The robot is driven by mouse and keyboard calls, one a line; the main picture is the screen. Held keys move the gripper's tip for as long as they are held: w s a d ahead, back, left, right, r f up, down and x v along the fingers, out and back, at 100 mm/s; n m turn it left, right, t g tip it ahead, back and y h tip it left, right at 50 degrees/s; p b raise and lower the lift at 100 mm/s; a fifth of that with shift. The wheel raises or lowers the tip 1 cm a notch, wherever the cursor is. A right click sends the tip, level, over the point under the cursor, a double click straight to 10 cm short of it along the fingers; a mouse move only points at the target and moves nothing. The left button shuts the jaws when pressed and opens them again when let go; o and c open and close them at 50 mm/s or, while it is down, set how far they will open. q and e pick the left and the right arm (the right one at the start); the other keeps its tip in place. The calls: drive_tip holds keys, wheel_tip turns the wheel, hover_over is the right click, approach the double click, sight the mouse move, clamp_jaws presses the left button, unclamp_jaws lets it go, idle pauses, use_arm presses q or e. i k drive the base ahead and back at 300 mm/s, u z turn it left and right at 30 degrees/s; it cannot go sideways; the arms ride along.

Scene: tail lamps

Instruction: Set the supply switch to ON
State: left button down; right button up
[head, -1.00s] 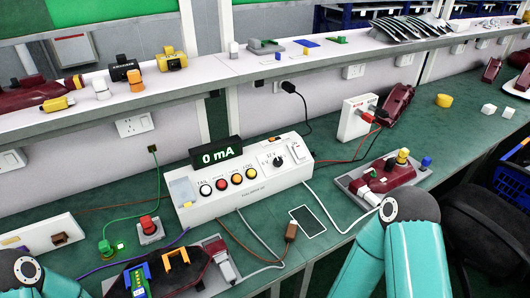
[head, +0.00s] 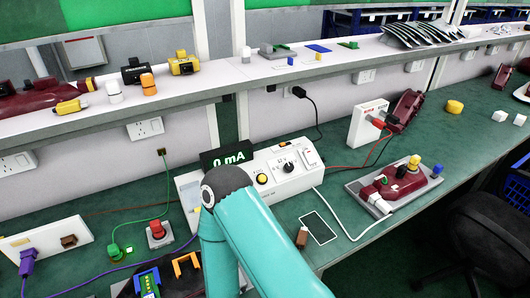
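The white test box (head: 285,190) stands on the green bench at the middle. Its display (head: 228,157) reads 0 mA. On the right of its sloped top are a black rotary knob (head: 288,167) and a white switch (head: 311,158) in a pale frame. The labels are too small to read, so I cannot tell the switch's position. A yellow button (head: 262,178) shows beside the knob. My teal arm crosses in front of the box's left part and hides the other buttons. Neither of my grippers is in view.
A lamp on a grey tray (head: 400,185) is to the right, and a black phone-like plate (head: 318,228) lies before the box. A red button (head: 157,232) and green plug stand left. A shelf (head: 200,88) runs along the back.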

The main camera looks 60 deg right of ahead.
sight(309, 155)
drive_tip(key=z, duration=0.45)
drive_tip(key=i, duration=0.1)
drive_tip(key=u, duration=1.2)
drive_tip(key=k, duration=1.65)
drive_tip(key=u, duration=1.8)
drive_tip(key=i, duration=0.1)
drive_tip(key=z, duration=3.2)
drive_tip(key=i, duration=0.6)
drive_tip(key=u, duration=0.1)
